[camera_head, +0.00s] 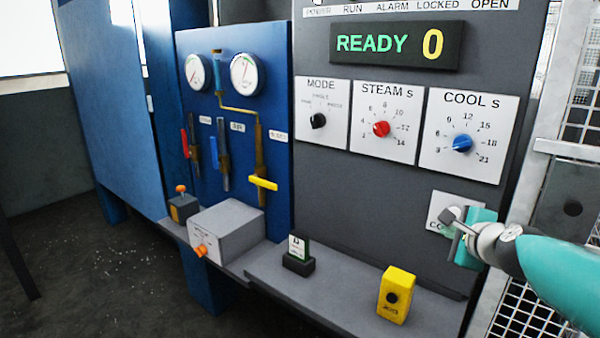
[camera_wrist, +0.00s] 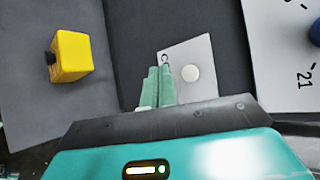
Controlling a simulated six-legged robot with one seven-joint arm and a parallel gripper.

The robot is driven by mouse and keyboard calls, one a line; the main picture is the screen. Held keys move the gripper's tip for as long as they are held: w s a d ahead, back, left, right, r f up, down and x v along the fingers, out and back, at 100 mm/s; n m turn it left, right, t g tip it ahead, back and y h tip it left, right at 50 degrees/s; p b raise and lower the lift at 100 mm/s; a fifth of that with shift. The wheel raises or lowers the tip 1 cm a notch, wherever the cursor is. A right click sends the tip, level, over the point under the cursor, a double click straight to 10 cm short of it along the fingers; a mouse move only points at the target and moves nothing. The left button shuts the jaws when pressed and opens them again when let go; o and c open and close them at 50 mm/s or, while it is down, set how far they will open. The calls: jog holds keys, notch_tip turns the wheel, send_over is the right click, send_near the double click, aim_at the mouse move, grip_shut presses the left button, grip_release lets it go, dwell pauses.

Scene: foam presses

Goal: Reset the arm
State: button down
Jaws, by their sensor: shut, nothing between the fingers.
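My teal arm reaches in from the right edge of the head view. My gripper (camera_head: 456,236) is in front of the small white plate (camera_head: 437,203) low on the dark grey panel, partly covering its lettering. In the wrist view my gripper (camera_wrist: 158,82) has its two pale green fingers together, with nothing between them. The white plate (camera_wrist: 204,52) with a round pale button (camera_wrist: 191,75) lies just beyond and right of the fingertips. I cannot tell whether the fingers touch the plate.
A yellow box (camera_head: 396,294) with a black button stands on the grey ledge (camera_head: 345,295) below. Above are the COOL dial (camera_head: 462,144), STEAM dial (camera_head: 381,129) and MODE dial (camera_head: 318,121), under a display (camera_head: 398,45) reading READY 0. Mesh fencing (camera_head: 583,110) stands close at right.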

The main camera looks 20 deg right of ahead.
jog(key=s+a+n+g+y, duration=0.1)
jog(key=s+a+n+y, duration=0.1)
jog(key=a+n, duration=0.55)
jog(key=s+a+n+g+y, duration=0.15)
jog(key=a+n, duration=0.25)
jog(key=a, duration=0.6)
jog(key=s+a+f+n+g, duration=0.4)
jog(key=s+a+f+n, duration=0.4)
jog(key=s+a+n, duration=0.3)
jog(key=shift+a+f+n+g+h, duration=0.15)
jog(key=shift+a+n+g+h, duration=0.2)
jog(key=shift+a+n, duration=0.45)
